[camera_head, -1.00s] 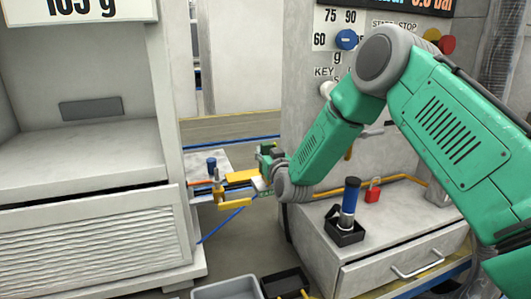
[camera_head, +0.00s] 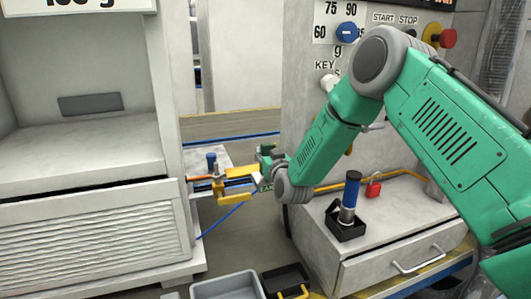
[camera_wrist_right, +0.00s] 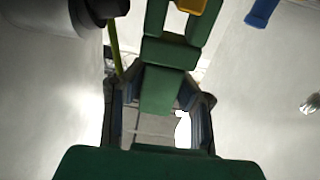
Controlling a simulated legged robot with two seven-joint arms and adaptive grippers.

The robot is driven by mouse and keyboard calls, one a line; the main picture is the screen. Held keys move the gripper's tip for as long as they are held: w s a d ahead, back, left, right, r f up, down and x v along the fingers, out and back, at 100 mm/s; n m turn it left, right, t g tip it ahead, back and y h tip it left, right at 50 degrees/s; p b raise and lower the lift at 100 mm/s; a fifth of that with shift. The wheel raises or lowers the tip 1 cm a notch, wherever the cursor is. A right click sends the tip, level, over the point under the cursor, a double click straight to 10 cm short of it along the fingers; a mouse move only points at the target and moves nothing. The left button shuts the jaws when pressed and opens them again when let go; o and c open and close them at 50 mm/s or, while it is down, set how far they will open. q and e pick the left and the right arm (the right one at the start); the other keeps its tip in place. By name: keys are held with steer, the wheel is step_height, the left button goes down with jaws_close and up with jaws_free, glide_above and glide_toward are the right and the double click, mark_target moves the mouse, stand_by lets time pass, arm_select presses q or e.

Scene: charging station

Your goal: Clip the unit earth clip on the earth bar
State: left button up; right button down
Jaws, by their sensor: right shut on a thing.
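My right gripper (camera_head: 257,178) reaches left from the green arm and is small in the head view. It is shut on a yellow clip (camera_head: 238,172), which I take to be the unit earth clip. A lower yellow arm (camera_head: 235,198) shows just below it. A brownish upright post (camera_head: 217,182) and an orange rod (camera_head: 200,178) meet the clip's left end; I cannot tell which is the earth bar or whether the clip grips it. In the right wrist view, green finger links (camera_wrist_right: 165,85) show, with a yellow piece (camera_wrist_right: 190,5) at the top edge. My left gripper is out of view.
A blue cable (camera_head: 220,222) hangs below the clip. A blue knob (camera_head: 211,160) stands behind it. The grey cabinet (camera_head: 90,235) is close on the left. A drawer unit (camera_head: 385,245) on the right bears a blue-handled tool (camera_head: 350,190) and red padlock (camera_head: 374,184).

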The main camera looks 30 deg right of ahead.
steer(key=shift+f+b, duration=0.35)
steer(key=shift+f, duration=0.2)
steer(key=c, duration=1.2)
jaws_free()
steer(key=shift+s+a+f, duration=0.1)
steer(key=shift+s, duration=0.3)
steer(key=v, duration=1.1)
